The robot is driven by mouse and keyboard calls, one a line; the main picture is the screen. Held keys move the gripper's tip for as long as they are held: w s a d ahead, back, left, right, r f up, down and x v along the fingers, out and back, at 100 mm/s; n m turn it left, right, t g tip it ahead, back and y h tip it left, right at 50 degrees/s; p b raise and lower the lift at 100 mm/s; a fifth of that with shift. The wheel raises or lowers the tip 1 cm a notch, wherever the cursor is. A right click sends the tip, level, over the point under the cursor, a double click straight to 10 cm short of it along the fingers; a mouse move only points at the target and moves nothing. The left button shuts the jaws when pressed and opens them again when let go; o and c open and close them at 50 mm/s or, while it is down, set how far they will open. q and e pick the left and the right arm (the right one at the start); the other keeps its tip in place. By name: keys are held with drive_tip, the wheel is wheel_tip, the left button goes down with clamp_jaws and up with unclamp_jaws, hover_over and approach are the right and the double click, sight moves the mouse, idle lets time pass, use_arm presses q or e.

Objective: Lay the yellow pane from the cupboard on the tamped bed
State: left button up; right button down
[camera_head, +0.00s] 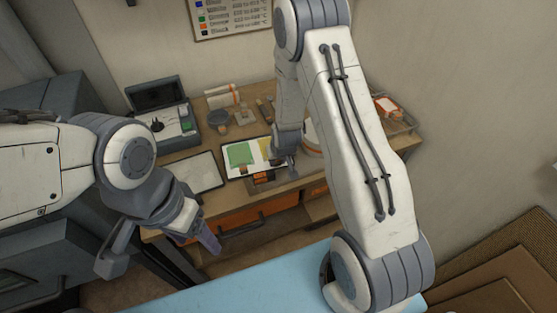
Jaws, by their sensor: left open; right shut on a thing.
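A white tray-like bed (233,173) lies on the wooden workbench, with a green pane (240,153) on its left part. The yellow pane (265,146) shows at the bed's right part, beside the green one, partly hidden by my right arm. My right gripper (289,170) is low at the bed's right edge, right beside the yellow pane. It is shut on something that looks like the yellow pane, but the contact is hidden. My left gripper (207,238) is open and empty, in front of the bench's front edge and away from the panes.
A pale flat panel (194,173) lies left of the bed. An open dark case (160,112) stands at the back left. A wire tray with an orange-and-white item (386,106) is at the bench's right end. A light blue surface (240,292) is in front.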

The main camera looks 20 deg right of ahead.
drive_tip(key=c, duration=0.5)
unclamp_jaws()
drive_tip(key=shift+r, duration=0.1)
drive_tip(key=shift+r+p, duration=2.65)
drive_tip(key=shift+r, duration=0.75)
